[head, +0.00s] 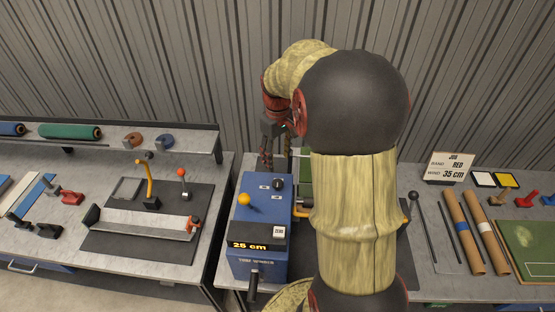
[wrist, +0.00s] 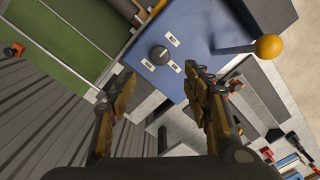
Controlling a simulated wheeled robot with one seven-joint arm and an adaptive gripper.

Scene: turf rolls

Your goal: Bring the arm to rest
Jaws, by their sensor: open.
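My gripper (head: 266,157) hangs above and behind the blue winder box in the head view, partly hidden by my arm. In the wrist view my gripper (wrist: 160,76) has its two fingers spread apart with nothing between them. My arm is raised and bent, and it fills the middle of the head view. The blue winder box (head: 258,268) shows 25 cm on its display. In the wrist view the blue box (wrist: 205,30) lies beyond the fingertips, with a black knob (wrist: 159,55) and an orange ball lever (wrist: 268,46). I see no contact between fingers and box.
A job card (head: 447,168) reads band red, wind 35 cm. Brown rolls (head: 463,232) and a green turf piece (head: 525,245) lie on the right bench. The left bench (head: 150,258) holds a tray and levers. A corrugated wall (head: 150,60) stands behind.

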